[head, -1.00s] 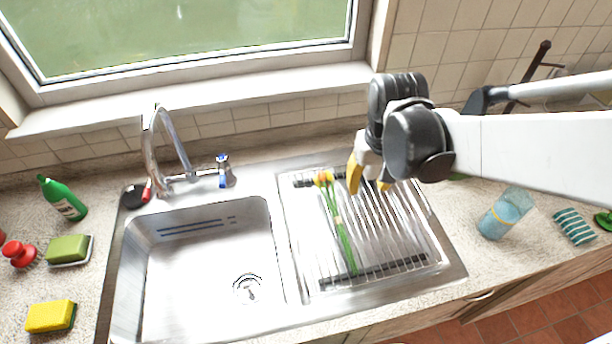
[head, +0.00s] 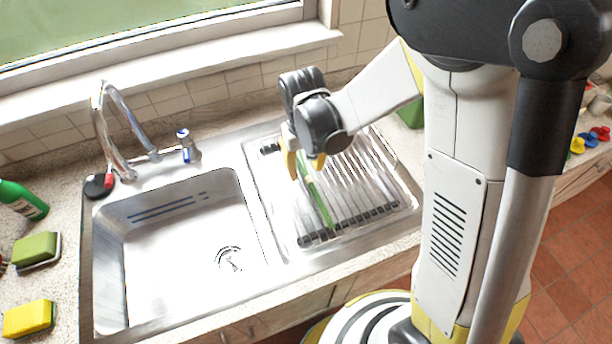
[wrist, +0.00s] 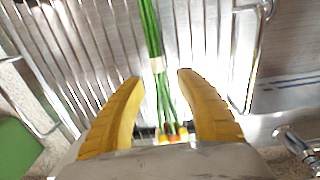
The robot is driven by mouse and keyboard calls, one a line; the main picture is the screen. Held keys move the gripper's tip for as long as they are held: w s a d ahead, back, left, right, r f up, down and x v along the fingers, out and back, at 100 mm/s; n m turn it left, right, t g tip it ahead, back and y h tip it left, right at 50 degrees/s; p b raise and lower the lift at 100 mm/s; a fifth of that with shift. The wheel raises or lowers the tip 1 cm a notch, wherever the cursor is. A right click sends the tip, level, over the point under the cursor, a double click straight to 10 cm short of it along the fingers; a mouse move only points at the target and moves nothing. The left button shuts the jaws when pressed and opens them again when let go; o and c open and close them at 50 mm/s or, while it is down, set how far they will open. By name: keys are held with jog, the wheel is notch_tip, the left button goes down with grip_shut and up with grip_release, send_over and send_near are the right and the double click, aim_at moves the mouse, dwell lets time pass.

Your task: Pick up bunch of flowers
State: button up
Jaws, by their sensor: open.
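The bunch of flowers (head: 319,202) lies on the drying rack of the sink's drainer, its green stems running toward the front. In the wrist view the bunch (wrist: 151,35) shows green stems tied with a pale band, with red and yellow heads near my gripper's base. My gripper (head: 304,172) is over the flower-head end of the bunch, pointing down. In the wrist view my gripper (wrist: 160,76) has its yellow fingers apart, one on each side of the stems. The flower heads are mostly hidden behind the gripper in the head view.
The metal rack (head: 367,170) is otherwise bare. The empty sink basin (head: 190,250) is to its left, with a curved tap (head: 105,130) behind. A yellow sponge (head: 28,319) and a green bottle (head: 22,199) stand at far left.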

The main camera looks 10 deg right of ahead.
notch_tip(320, 180, down, 2)
jog(key=shift+f, duration=0.2)
jog(key=shift+r, duration=0.1)
grip_shut()
